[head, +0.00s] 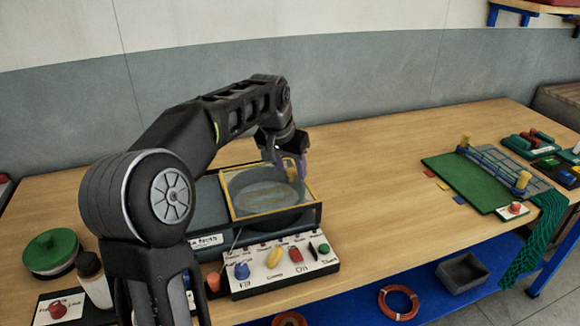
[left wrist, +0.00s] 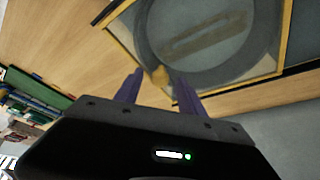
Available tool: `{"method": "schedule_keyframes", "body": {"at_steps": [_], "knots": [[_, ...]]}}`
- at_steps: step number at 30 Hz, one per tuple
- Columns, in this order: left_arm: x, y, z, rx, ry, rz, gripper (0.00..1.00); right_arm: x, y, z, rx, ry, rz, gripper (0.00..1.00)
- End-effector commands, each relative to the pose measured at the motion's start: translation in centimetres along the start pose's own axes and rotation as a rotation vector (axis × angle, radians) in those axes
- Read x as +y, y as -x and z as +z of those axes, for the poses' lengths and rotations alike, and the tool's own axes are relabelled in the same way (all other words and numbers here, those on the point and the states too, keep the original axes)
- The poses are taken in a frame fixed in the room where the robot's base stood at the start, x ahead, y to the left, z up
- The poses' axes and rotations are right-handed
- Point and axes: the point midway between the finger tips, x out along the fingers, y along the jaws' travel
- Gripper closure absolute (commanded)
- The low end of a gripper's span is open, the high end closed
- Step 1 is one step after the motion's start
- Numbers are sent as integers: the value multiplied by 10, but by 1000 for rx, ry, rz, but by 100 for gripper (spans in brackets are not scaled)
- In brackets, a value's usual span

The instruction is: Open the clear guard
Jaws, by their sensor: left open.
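The clear guard (head: 236,213) is a see-through panel in a yellow frame, lying flat over a round grey part on a dark box (head: 290,222). It also shows in the left wrist view (left wrist: 124,45), with a small yellow tab (left wrist: 160,76) on its edge. My left gripper (head: 290,168) is open, its purple fingers over the guard's back right part. In the left wrist view the fingers (left wrist: 158,88) stand on either side of the tab, with nothing clamped. Whether they touch it I cannot tell. My right gripper is out of view.
A control panel (head: 270,286) with several coloured knobs stands before the box. A green-lidded pot (head: 50,250) and a white bottle (head: 93,280) are at the left. A green mat (head: 465,180) with netting lies at the right. The middle of the wooden table is clear.

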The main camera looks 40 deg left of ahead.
Motion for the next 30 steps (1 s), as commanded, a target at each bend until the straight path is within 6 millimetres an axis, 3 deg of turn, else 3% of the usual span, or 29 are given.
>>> {"method": "schedule_keyframes", "body": {"at_steps": [3, 20, 30], "knots": [[0, 0, 0, 0, 0, 0, 53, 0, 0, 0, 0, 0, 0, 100], [0, 1, 0, 1, 0, 0, 99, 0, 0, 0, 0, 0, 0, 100], [0, 1, 0, 1, 0, 0, 100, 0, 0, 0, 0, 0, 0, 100]]}}
